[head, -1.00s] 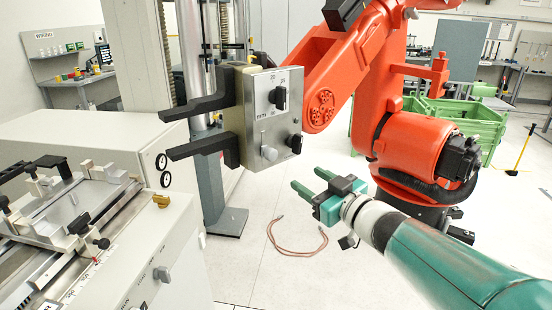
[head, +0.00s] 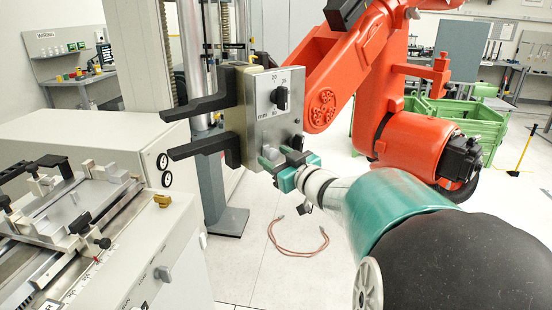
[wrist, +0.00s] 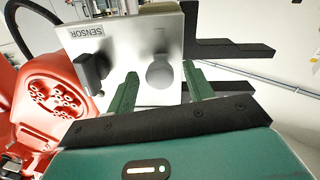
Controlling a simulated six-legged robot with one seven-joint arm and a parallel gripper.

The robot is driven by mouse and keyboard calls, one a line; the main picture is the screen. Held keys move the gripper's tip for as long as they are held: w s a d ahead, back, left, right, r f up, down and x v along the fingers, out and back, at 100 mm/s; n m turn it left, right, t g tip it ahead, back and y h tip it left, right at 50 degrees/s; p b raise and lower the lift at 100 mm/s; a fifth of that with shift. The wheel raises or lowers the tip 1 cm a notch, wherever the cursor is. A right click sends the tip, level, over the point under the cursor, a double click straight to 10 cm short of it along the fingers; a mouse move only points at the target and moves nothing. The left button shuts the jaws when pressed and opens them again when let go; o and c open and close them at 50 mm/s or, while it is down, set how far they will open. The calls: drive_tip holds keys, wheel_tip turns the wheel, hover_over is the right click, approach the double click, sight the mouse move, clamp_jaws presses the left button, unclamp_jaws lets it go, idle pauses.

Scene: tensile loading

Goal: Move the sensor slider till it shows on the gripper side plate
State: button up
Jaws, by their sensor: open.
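The metal side plate (head: 272,104) is on the grey box with two black jaws, at the centre of the head view. It carries a dial with a black knob (head: 281,97) at the top. In the wrist view the plate (wrist: 130,38) shows upside down, with a SENSOR label (wrist: 86,31), a black knob (wrist: 92,72) and a round grey knob (wrist: 160,72). I cannot tell for sure which is the slider. My gripper (head: 274,157) is open at the plate's lower part. In the wrist view its green fingers (wrist: 160,75) stand either side of the grey knob; contact is unclear.
The black jaws (head: 205,150) reach left from the box. An orange robot arm (head: 370,90) stands close behind at right. A white machine (head: 80,135) and a bench with clamps (head: 90,200) are at left. A cable (head: 298,250) lies on the open floor.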

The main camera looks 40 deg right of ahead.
drive_tip(key=shift+c, duration=0.2)
clamp_jaws()
drive_tip(key=shift+r, duration=0.35)
drive_tip(key=shift+o, duration=0.2)
unclamp_jaws()
drive_tip(key=shift+s, duration=0.15)
drive_tip(key=s+a, duration=0.1)
drive_tip(key=s, duration=1.2)
drive_tip(key=shift+s+a, duration=0.25)
